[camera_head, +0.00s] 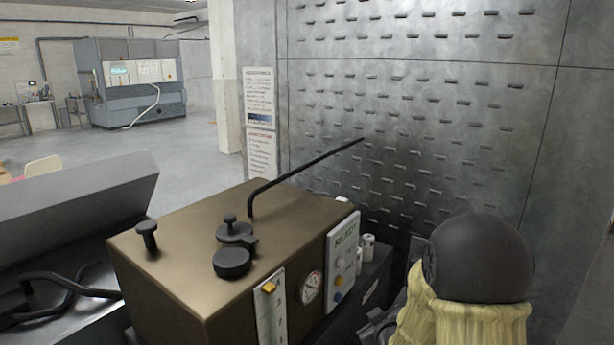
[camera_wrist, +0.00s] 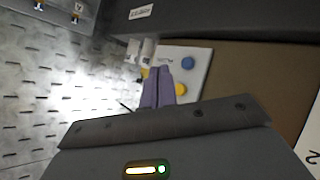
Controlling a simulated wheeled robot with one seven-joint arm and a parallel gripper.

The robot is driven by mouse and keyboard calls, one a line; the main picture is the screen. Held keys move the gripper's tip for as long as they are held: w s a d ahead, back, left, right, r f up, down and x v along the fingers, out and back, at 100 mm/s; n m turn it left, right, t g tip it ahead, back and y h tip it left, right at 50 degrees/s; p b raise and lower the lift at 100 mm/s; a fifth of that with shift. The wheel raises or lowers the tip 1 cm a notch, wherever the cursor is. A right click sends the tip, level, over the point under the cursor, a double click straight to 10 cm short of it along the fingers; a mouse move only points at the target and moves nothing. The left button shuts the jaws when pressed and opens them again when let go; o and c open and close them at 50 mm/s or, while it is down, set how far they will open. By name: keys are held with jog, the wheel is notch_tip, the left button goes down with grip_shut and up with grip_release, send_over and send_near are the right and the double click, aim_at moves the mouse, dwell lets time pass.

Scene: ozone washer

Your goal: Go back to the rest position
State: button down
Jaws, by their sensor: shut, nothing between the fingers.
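My gripper (camera_wrist: 158,76) shows in the wrist view with its two purple-grey fingers together and nothing between them. The fingertips overlap the white button panel (camera_wrist: 196,60) in that view; I cannot tell whether they touch it. A blue button and yellow buttons show on the panel around the fingers. In the head view the panel (camera_head: 343,254) reads READY and sits on the right side of the brown washer box (camera_head: 180,262). My arm with its yellowish cover stands to the right of the box and hides my fingers there.
The brown box carries black knobs (camera_head: 232,262) and a bent black rod (camera_head: 300,172) on top, and a round gauge (camera_head: 311,288) in front. A perforated metal wall (camera_head: 420,100) stands close behind. Open floor (camera_head: 190,160) lies at the back left, before a grey machine (camera_head: 135,85).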

jog(key=s+a+m+g, duration=0.1)
jog(key=s+m+g, duration=0.5)
jog(key=s, duration=1.6)
jog(key=g, duration=0.3)
jog(key=shift+r+m+g+h, duration=0.3)
jog(key=shift+a, duration=0.1)
dwell(0.7)
